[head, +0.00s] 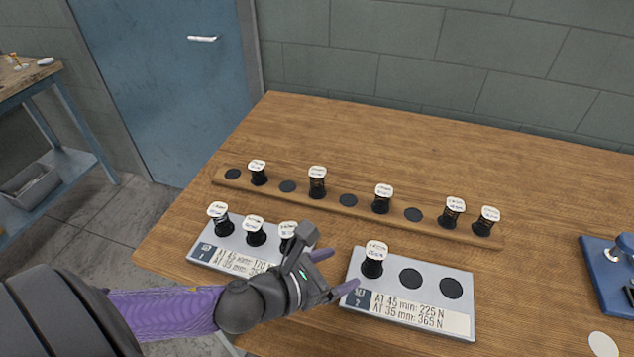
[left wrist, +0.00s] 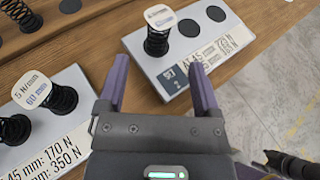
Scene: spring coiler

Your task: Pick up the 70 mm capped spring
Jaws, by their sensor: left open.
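Several black coil springs with white labelled caps stand upright, and I cannot read 70 mm on any of them. On the wooden rack stand capped springs (head: 257,172), (head: 317,182), (head: 382,199), (head: 451,212) and (head: 486,221). The Set 1 tray (head: 205,251) holds three; its right spring (left wrist: 60,98) reads 5 N/mm, 60 mm in the left wrist view. The Set 2 tray (head: 362,305) holds one spring (head: 373,260) in its left place. My left gripper (head: 335,272) is open and empty, between the trays, its fingers pointing toward the Set 2 spring (left wrist: 157,38).
The Set 2 tray has two bare black pads (head: 410,278) and (head: 451,288). The rack has bare pads between springs. A blue device (head: 610,272) and a white disc (head: 603,344) are at the right. The wooden table (head: 560,190) is clear behind the rack.

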